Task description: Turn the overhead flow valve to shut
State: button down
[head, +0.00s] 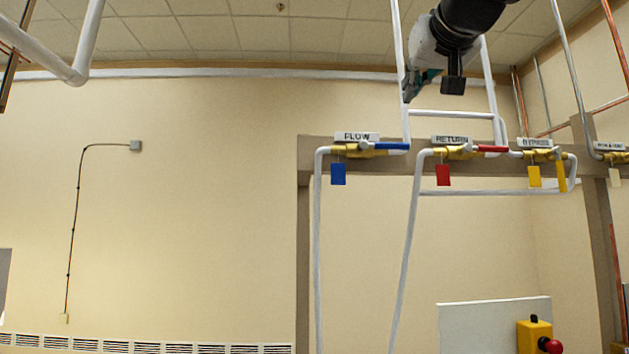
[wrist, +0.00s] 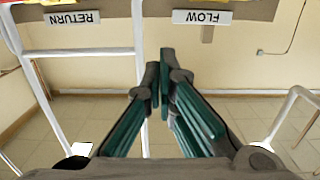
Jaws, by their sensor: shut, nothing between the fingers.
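The flow valve (head: 358,150) has a yellow body under a white FLOW label (head: 356,136) on the overhead pipework. Its blue lever (head: 392,146) lies level, pointing right along the short horizontal pipe run. A blue tag (head: 338,174) hangs below it. My gripper (head: 408,96) is above and slightly right of the lever in the head view, apart from it. In the wrist view my gripper (wrist: 160,78) has its green-padded fingers together and empty. The FLOW label (wrist: 202,17) appears upside down there, just beyond the fingertips; the lever cannot be made out in that view.
To the right are the return valve with a red lever (head: 490,149), a yellow-tagged valve (head: 538,154) and another valve (head: 614,156). White vertical pipes (head: 399,60) run close beside my gripper. A brown beam (head: 420,178) lies behind the valves. The wall left is mostly clear.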

jog(key=p, duration=0.2)
send_over(385, 146)
jog(key=s+d, duration=0.3)
jog(key=f, duration=0.1)
jog(key=shift+w+a+f, duration=0.1)
jog(key=shift+w+f, duration=0.15)
jog(key=shift+f, duration=0.55)
jog(key=shift+w+f, duration=0.25)
jog(key=shift+f, duration=0.55)
